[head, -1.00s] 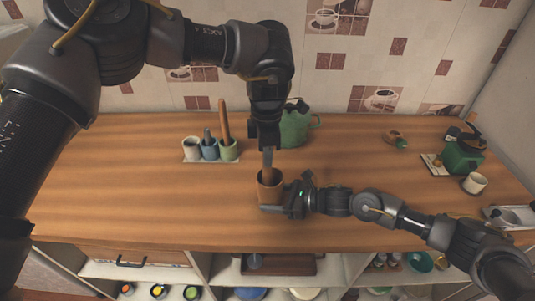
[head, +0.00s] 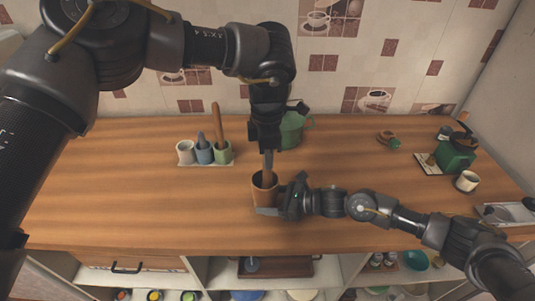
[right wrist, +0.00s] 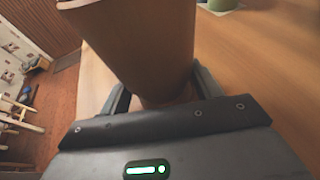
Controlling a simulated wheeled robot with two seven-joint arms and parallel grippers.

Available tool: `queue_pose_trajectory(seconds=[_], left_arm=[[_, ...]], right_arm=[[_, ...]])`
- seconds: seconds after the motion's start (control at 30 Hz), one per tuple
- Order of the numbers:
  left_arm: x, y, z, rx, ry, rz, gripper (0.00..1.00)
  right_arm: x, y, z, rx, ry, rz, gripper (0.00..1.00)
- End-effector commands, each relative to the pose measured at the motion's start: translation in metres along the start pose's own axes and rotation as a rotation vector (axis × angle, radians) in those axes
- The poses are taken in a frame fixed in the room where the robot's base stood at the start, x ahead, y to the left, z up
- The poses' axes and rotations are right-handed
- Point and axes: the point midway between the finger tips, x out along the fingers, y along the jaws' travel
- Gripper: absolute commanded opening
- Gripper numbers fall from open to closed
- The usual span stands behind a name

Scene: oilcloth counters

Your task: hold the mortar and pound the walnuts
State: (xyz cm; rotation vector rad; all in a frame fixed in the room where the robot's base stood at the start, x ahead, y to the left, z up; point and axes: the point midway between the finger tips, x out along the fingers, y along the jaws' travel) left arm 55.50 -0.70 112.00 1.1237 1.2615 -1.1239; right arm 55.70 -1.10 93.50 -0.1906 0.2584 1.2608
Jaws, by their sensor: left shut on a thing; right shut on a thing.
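The mortar (head: 263,198) is a brown, cup-shaped vessel standing upright on the wooden counter. My right gripper (head: 280,205) is shut on it from the right. The mortar's wall (right wrist: 140,45) also fills the upper middle of the right wrist view, between the fingers of that gripper (right wrist: 160,95). My left gripper (head: 267,148) points down above the mortar, shut on the pestle (head: 268,166). The pestle is near upright, with its lower end inside the mortar's mouth. The walnuts cannot be made out; the mortar's inside is dark.
A rack of cups (head: 205,153), one with a tall wooden stick, stands left of the mortar. A green jug (head: 291,130) is close behind my left gripper. A green coffee machine (head: 457,153) and white cup (head: 466,181) are at right. The counter's left side is clear.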

Motion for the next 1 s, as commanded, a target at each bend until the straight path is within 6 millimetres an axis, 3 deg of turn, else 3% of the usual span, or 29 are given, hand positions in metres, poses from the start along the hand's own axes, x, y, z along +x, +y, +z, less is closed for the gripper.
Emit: queue_pose_trajectory(seconds=[1.0], left_arm=[[0.025, 0.0, 0.0, 0.0, 0.0, 0.001, 0.0]], right_arm=[[0.0, 0.0, 0.0, 0.0, 0.001, -0.001, 0.51]])
